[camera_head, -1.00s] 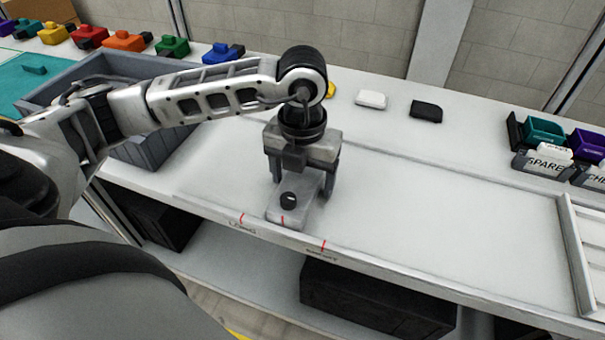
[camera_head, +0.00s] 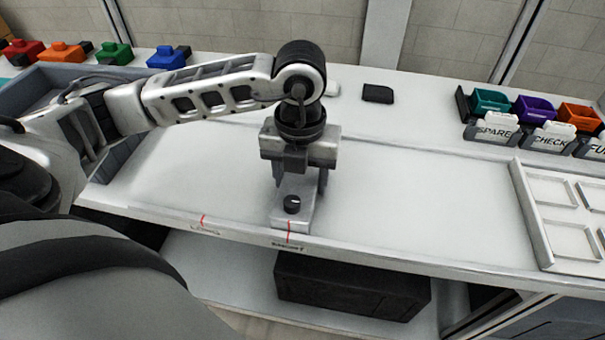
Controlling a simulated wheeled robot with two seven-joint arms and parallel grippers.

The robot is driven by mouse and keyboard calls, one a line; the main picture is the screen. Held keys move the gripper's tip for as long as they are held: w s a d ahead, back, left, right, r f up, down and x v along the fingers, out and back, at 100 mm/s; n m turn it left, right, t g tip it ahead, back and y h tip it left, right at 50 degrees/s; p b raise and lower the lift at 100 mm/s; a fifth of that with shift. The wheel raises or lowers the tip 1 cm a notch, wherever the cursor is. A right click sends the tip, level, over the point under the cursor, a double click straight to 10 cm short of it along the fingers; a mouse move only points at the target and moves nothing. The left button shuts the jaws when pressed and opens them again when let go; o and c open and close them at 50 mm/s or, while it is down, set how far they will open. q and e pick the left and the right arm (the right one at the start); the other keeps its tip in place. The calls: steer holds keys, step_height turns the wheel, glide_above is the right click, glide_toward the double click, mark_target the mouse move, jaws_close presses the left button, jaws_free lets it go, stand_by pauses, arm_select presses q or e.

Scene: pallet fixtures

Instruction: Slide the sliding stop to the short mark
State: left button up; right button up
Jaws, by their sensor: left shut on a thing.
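The sliding stop (camera_head: 283,213) is a light grey block with a black knob (camera_head: 292,204) on top, at the front edge of the table. My left gripper (camera_head: 300,182) points down over its back part, with a finger on each side, shut on it. The short mark (camera_head: 289,239) is a red line on the front edge, with its label just below. The stop's front sits at this mark, and the red lines there look lined up. The long mark (camera_head: 202,219) is farther left and clear of the stop. My right gripper is out of view.
The table (camera_head: 420,205) is clear to the right of the stop, up to a white tray with square pockets (camera_head: 533,215). Labelled holders (camera_head: 490,131) and coloured bins stand at the back right. A grey crate (camera_head: 40,85) is behind my left arm. A black block (camera_head: 377,94) lies at the back.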

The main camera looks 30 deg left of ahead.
mark_target(301, 177)
arm_select(q)
steer(key=o, duration=1.4)
step_height(301, 177, up, 16)
steer(key=shift+p, duration=1)
